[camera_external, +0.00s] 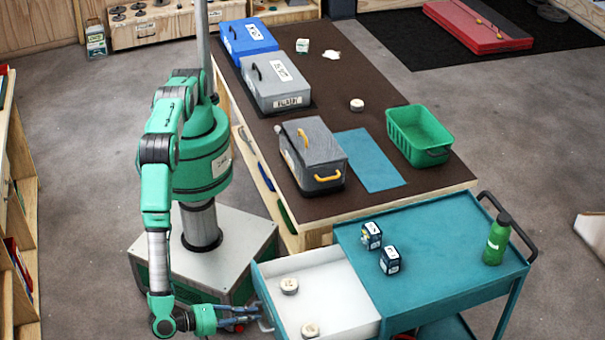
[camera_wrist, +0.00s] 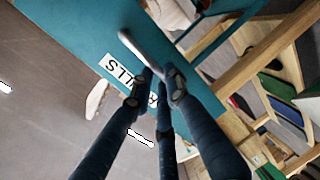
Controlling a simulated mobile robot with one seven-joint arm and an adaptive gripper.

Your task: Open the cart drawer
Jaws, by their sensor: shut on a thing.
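The teal cart (camera_external: 445,237) stands at the lower right of the external view. Its white-lined drawer (camera_external: 338,288) is pulled well out toward the left, with two small round tins (camera_external: 289,285) lying in it. The drawer's teal front (camera_wrist: 92,38) shows in the wrist view with a white label and a grey bar handle (camera_wrist: 146,52). My gripper (camera_external: 258,318) is at the drawer front, low in the external view. In the wrist view its dark fingers (camera_wrist: 157,77) are closed around the handle. The exact contact is partly hidden by the fingers.
Two small dark boxes (camera_external: 390,260) and a green bottle (camera_external: 496,240) stand on the cart top. A brown-topped workbench (camera_external: 350,105) with cases and a green basket (camera_external: 418,133) is just behind. Open grey floor lies left of my base.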

